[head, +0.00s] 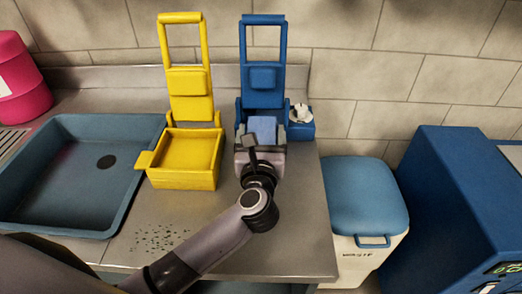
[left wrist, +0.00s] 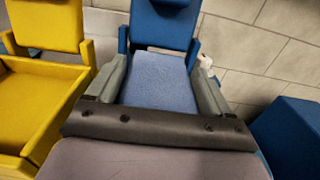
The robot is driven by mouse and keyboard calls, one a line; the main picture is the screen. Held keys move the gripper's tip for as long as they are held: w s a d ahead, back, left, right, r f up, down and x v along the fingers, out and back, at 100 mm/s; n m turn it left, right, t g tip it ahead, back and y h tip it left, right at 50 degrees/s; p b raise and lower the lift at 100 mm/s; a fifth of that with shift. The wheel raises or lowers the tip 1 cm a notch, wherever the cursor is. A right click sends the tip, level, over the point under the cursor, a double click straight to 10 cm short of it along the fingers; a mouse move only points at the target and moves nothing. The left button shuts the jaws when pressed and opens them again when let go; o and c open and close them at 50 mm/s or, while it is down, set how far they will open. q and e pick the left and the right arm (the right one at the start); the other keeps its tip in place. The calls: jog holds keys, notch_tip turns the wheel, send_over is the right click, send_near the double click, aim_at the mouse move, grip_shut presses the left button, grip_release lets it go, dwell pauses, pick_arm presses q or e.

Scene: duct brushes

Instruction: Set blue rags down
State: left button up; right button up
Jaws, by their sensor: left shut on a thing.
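The blue rags (head: 263,126) are a light blue, flat-topped block at the front of the blue caddy (head: 263,78), which has a tall handle frame. My left gripper (head: 263,133) is shut on the rags, with one grey finger on each side. The left wrist view shows the rags (left wrist: 157,80) between the two fingers (left wrist: 160,88), with the blue back of the caddy (left wrist: 162,28) just behind. The underside of the rags is hidden, so I cannot tell whether they touch the caddy. My right gripper is not in view.
A yellow caddy (head: 185,160) stands close on the left. A blue-grey basin (head: 40,215) lies further left, with a pink container (head: 20,85) behind. A small white item (head: 301,112) sits in the blue side holder. A blue-lidded bin (head: 365,195) stands off the counter's right edge.

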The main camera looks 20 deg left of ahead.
pick_arm(q)
jog(key=shift+f, duration=2.1)
jog(key=shift+f+b, duration=0.15)
jog(key=shift+b, duration=0.25)
jog(key=o, duration=1.1)
